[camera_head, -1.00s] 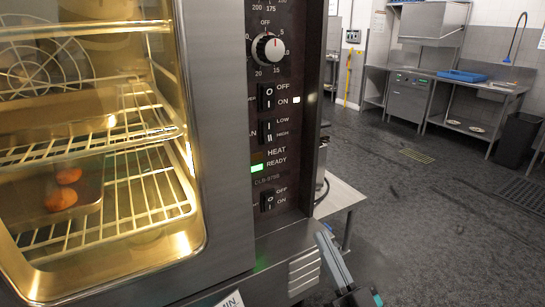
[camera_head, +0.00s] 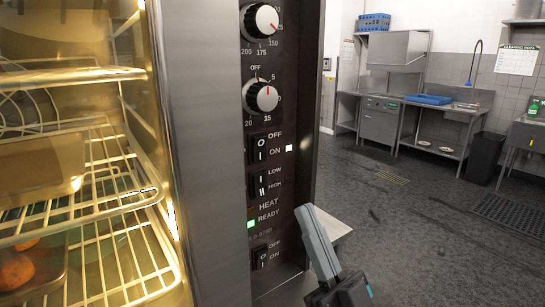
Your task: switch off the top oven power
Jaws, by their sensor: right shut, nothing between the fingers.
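The lit oven's dark control panel (camera_head: 285,195) stands upright in the middle of the head view. An OFF/ON rocker switch (camera_head: 264,148) sits below the dials, with a white indicator (camera_head: 289,148) beside it. A LOW/HIGH fan switch (camera_head: 264,186) is under it. The green READY light (camera_head: 251,224) is lit. Another OFF/ON rocker (camera_head: 262,257) is near the panel's bottom. My right gripper (camera_head: 306,211) is shut and empty, its tip pointing up just right of the panel's lower part. No contact with a switch shows. My left gripper is not in view.
Two dials (camera_head: 260,97) are above the switches. A light surface (camera_head: 330,226) is behind my gripper.

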